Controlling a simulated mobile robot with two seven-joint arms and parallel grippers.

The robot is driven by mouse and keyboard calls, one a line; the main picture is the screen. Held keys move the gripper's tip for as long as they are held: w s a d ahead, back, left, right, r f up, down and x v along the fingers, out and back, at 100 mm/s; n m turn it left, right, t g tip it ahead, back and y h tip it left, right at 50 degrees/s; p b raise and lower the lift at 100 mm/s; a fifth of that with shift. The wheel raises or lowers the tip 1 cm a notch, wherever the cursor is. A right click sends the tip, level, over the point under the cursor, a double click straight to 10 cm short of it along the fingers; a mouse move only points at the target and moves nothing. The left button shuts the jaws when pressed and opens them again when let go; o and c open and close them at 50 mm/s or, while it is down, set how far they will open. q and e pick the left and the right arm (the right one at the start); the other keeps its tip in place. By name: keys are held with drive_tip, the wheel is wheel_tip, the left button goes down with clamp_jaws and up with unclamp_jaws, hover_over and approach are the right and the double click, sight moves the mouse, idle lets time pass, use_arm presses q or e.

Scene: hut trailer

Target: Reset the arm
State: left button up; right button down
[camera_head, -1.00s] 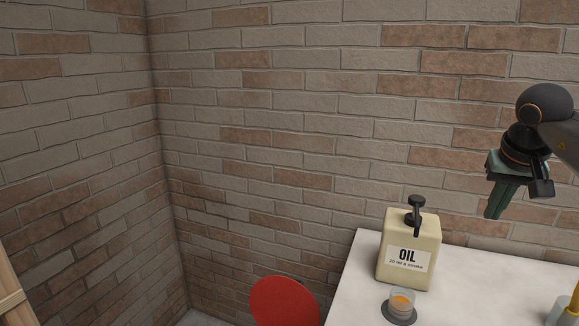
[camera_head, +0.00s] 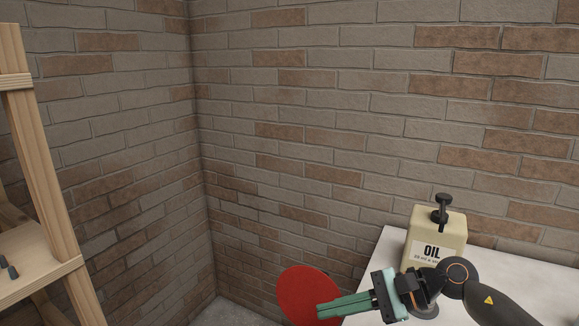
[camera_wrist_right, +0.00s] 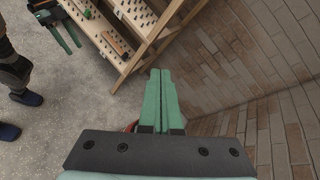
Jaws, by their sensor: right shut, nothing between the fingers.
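My right gripper (camera_head: 322,308) comes in from the right in the head view, in front of the white table and the red round seat. Its green fingers point left and lie together with nothing between them. The closed fingers also show in the right wrist view (camera_wrist_right: 160,75). My left gripper is not identifiable in the head view.
A cream oil container (camera_head: 436,236) with a black pump stands on the white table (camera_head: 385,252), partly behind my right arm. A red round seat (camera_head: 300,290) is beside the table. A wooden shelf (camera_head: 40,150) stands at left. Brick walls meet in the corner.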

drive_tip(key=s+a+m+t+y, duration=0.2)
drive_tip(key=a+m+y, duration=0.2)
drive_tip(key=m, duration=0.3)
drive_tip(key=s+d+f+m+t+h, duration=0.1)
drive_tip(key=d+f+m+t+h, duration=0.25)
drive_tip(key=m, duration=0.75)
drive_tip(key=d+f+m+t+h, duration=0.15)
drive_tip(key=f+m+t, duration=0.4)
drive_tip(key=m, duration=0.55)
drive_tip(key=s+d+f+m+t+h, duration=0.15)
drive_tip(key=f+m+t+h, duration=0.3)
drive_tip(key=m, duration=0.65)
drive_tip(key=s+d+f+m+g+h, duration=0.2)
drive_tip(key=s+d+f+m+g, duration=0.1)
drive_tip(key=s+f+m, duration=0.5)
drive_tip(key=s+d+f+m+g+h, duration=0.3)
drive_tip(key=s+f+m+g, duration=0.2)
drive_tip(key=s+f+m, duration=0.3)
wheel_tip(320, 180, down, 3)
drive_tip(key=shift+s+d+f+m, duration=0.1)
drive_tip(key=shift+s+d+m, duration=0.05)
drive_tip(key=shift+s+m, duration=0.3)
